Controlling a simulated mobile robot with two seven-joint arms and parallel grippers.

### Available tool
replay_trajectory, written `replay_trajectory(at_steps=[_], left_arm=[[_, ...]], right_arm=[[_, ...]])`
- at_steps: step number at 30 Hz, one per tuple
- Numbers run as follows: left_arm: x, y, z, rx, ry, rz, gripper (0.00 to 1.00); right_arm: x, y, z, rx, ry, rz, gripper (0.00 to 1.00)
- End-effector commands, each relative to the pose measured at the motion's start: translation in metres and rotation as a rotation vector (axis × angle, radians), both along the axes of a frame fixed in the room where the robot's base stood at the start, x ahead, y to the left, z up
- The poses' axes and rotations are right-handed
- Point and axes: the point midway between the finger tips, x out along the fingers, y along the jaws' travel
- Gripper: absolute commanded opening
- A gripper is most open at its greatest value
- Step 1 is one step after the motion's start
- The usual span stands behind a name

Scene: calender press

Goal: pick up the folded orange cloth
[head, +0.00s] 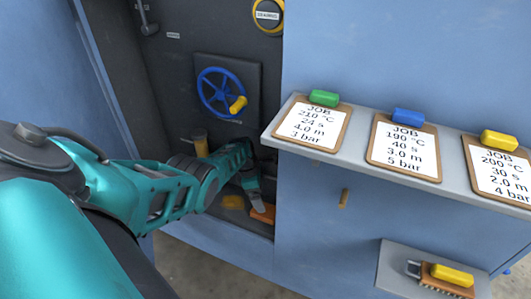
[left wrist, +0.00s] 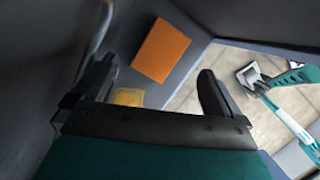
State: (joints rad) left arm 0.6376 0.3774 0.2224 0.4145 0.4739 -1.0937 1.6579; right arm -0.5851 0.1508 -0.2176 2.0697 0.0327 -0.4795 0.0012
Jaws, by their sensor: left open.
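The folded orange cloth (head: 263,213) lies on the floor of the press's dark recess, near its right front edge. In the left wrist view it is a flat orange rectangle (left wrist: 161,50), fully in sight. My left gripper (head: 257,200) reaches into the recess, just above and beside the cloth in the head view. In the left wrist view its two fingers (left wrist: 156,72) are spread wide, with the cloth beyond the gap between them. Nothing is held. A small teal and grey arm end, which looks like my right gripper (left wrist: 250,74), shows over the floor; its jaws are too small to judge.
A blue handwheel (head: 221,92) is on the recess's back wall. A shelf (head: 358,158) with job boards juts out right; a lower shelf (head: 393,270) holds a brush (head: 447,283).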

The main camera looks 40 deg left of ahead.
Motion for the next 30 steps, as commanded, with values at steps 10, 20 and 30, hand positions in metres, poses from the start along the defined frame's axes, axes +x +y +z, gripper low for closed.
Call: replay_trajectory(at_steps=[10, 20, 30], left_arm=[[0.004, -0.005, -0.025, 0.001, -0.001, -0.002, 1.00], [0.001, -0.007, -0.062, 0.001, -0.001, -0.002, 1.00], [0.005, -0.011, -0.077, 0.002, -0.002, -0.001, 1.00]], right_arm=[[0.000, 0.004, -0.017, 0.011, 0.010, 0.001, 0.00], [-0.001, 0.009, -0.041, 0.017, 0.024, 0.013, 0.00], [0.006, 0.020, -0.035, 0.035, 0.009, 0.033, 0.00]])
